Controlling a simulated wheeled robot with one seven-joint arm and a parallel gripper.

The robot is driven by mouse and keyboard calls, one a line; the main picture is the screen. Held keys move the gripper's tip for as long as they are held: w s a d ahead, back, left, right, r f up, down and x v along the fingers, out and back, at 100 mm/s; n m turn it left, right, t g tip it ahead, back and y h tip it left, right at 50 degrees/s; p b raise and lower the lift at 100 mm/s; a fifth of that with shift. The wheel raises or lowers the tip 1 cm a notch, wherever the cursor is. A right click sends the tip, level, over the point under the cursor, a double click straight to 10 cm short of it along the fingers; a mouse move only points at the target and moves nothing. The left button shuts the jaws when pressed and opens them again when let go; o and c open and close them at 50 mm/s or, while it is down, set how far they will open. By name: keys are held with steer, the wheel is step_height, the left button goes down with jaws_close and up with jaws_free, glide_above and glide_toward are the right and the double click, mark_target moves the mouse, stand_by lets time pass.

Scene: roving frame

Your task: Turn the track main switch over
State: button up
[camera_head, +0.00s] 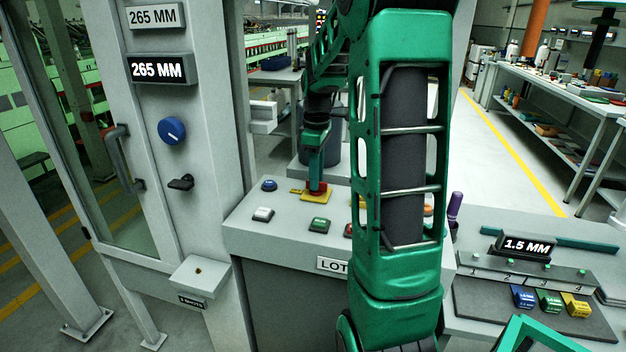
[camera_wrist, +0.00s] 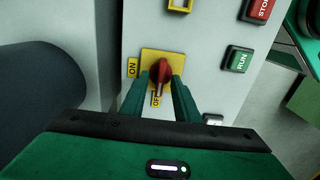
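The main switch is a red rotary knob (camera_wrist: 160,72) on a yellow plate (camera_wrist: 147,54) with an ON label at its left and an OFF label at its bottom. Its handle lies toward OFF. My gripper (camera_wrist: 163,80) has one finger on each side of the knob, with a gap between the fingers where the handle and OFF label show. The fingertips look close to the knob; contact is unclear. In the head view, the red knob (camera_head: 317,187) sits at the back of the grey console (camera_head: 262,232), under my gripper.
A green RUN button (camera_wrist: 238,60) and a red STOP button (camera_wrist: 260,8) lie right of the switch. A blue button (camera_head: 269,185) and a white button (camera_head: 263,214) are on the console's left. A grey cabinet post (camera_head: 205,120) stands left. My arm hides part of the console.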

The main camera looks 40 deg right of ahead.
steer(key=shift+f, duration=0.4)
steer(key=shift+c, duration=0.3)
jaws_close()
